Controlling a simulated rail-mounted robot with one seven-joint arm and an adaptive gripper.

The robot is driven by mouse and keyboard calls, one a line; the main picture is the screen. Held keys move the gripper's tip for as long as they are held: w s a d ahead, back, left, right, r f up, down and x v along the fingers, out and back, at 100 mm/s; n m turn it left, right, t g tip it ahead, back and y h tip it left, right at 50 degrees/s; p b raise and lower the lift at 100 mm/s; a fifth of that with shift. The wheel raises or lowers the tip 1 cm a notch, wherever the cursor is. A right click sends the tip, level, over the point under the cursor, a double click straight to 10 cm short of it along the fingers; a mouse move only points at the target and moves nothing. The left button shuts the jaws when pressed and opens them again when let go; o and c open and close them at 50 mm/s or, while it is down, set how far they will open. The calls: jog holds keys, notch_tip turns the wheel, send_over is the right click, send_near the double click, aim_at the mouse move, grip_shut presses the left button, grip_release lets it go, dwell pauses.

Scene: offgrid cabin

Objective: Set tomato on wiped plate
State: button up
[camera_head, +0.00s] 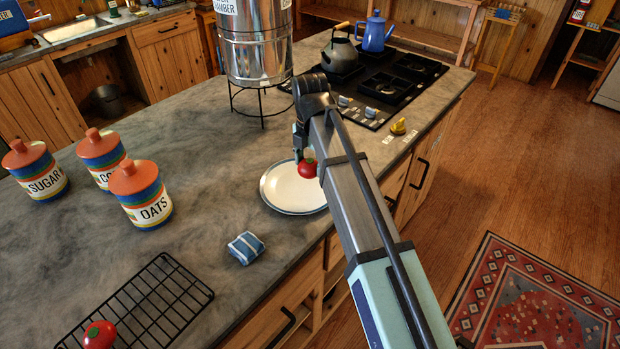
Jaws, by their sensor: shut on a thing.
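A red tomato (307,169) with a green top is held at the end of my arm. My gripper (302,158) is shut on it; the fingers are small and partly hidden by my arm. In this view the tomato overlaps the right side of a white plate (283,193) with a dark rim, lying on the grey counter. I cannot tell whether the tomato touches the plate. A folded blue-striped cloth (246,248) lies on the counter in front of the plate. A second red tomato (99,335) sits on a black wire rack (160,298) at lower left.
Three canisters, marked OATS (143,196), SUGAR (36,173) and a partly hidden label (101,152), stand at left. A metal cylinder (254,45) on a wire stand is behind the plate. The stove (385,82) holds a grey kettle (340,54) and blue pot (375,36). Bare counter lies mid-left.

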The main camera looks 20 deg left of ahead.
aim_at(310, 160)
jog(key=shift+f+p, duration=0.65)
jog(key=shift+f, duration=2.9)
jog(key=shift+f, duration=0.2)
jog(key=o, duration=0.9)
jog(key=shift+c, duration=0.2)
notch_tip(310, 160, up, 12)
jog(key=shift+r+b, duration=0.2)
jog(key=shift+b, duration=1.05)
